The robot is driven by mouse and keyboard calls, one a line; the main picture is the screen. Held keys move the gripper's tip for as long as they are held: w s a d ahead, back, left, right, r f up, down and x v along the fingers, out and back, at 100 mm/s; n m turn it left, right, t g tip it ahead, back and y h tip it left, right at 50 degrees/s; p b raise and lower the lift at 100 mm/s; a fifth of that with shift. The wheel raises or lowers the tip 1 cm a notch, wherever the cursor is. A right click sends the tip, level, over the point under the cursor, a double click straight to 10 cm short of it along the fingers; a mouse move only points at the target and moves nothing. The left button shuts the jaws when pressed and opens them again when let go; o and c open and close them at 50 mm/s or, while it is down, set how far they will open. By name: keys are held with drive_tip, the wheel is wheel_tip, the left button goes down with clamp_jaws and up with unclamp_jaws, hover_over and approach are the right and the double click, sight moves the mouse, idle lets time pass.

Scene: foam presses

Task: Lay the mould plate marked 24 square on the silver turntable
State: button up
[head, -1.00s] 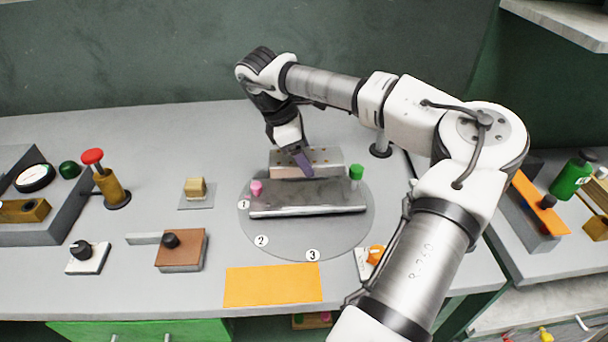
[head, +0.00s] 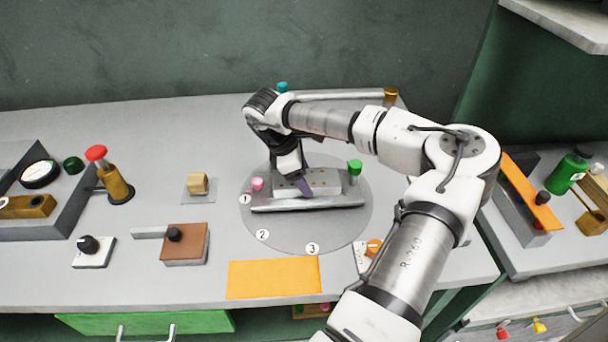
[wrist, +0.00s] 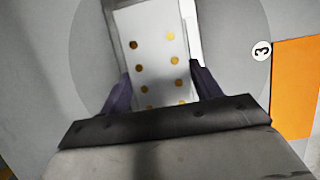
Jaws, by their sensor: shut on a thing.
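My gripper (head: 304,185) is shut on a pale mould plate (head: 325,178), one purple finger at each side of it. In the wrist view the plate (wrist: 158,50) shows two rows of gold dots. No number 24 can be read on it. The plate is over the grey bed (head: 310,203) on the silver turntable (head: 290,235); I cannot tell whether it touches. A pink knob (head: 257,184) and a green knob (head: 355,167) stand at the bed's left and right ends. The turntable carries labels 1, 2 and 3.
An orange sheet (head: 273,279) lies in front of the turntable. A brown block (head: 185,244), a small yellow block (head: 198,184) and a red-topped post (head: 110,175) stand to the left. An orange-knobbed switch (head: 373,247) is at the right front. A bar with a teal knob (head: 282,87) lies behind.

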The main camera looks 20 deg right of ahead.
drive_tip(key=o, duration=1.4)
drive_tip(key=shift+f, duration=0.15)
drive_tip(key=shift+s, duration=0.1)
drive_tip(key=shift+r, duration=0.3)
drive_tip(key=b+v, duration=0.4)
drive_tip(key=v, duration=0.7)
drive_tip(key=shift+a+r, duration=0.25)
drive_tip(key=shift+r, duration=0.1)
